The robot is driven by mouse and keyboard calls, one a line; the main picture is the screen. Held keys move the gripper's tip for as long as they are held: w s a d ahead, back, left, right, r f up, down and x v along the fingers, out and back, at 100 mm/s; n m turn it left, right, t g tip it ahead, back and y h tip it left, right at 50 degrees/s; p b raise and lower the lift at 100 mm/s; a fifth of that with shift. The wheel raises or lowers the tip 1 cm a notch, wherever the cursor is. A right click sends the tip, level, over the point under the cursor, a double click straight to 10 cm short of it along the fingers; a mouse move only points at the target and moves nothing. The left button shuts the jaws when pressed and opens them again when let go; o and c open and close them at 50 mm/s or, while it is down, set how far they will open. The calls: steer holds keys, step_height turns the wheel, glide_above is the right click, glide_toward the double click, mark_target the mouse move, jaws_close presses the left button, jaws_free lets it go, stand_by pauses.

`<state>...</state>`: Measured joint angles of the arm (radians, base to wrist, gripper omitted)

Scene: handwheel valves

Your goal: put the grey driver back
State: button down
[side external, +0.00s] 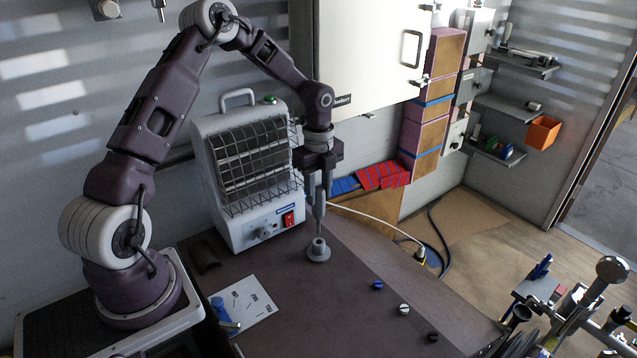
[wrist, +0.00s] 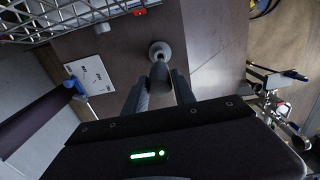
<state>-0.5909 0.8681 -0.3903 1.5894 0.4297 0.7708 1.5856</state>
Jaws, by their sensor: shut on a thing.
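My gripper (side external: 318,190) points down over the dark table, in front of the heater. It is shut on the grey driver (side external: 319,209), which hangs upright between the fingers. A grey round holder (side external: 318,252) with a wide base and short neck stands on the table directly below. The driver's lower end lines up with the holder's top in the side view; I cannot tell whether it is inside. In the wrist view, the driver (wrist: 160,74) sits between the fingertips and the holder (wrist: 159,50) shows just beyond it.
A caged heater (side external: 248,170) stands close to the left of my gripper. A white sheet (side external: 243,306) and a blue-handled item (side external: 220,311) lie at front left. Blue (side external: 377,285), white (side external: 404,309) and dark (side external: 432,336) knobs line the right edge. A white cabinet (side external: 370,50) hangs behind.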

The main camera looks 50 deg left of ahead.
mark_target(318, 211)
steer(key=shift+f, duration=0.15)
stand_by(0.4)
steer(key=shift+f, duration=3.05)
steer(key=c, duration=0.9)
jaws_free()
steer(key=shift+c, duration=0.2)
steer(key=shift+o, duration=0.4)
steer(key=o, duration=0.7)
steer(key=shift+r, duration=5)
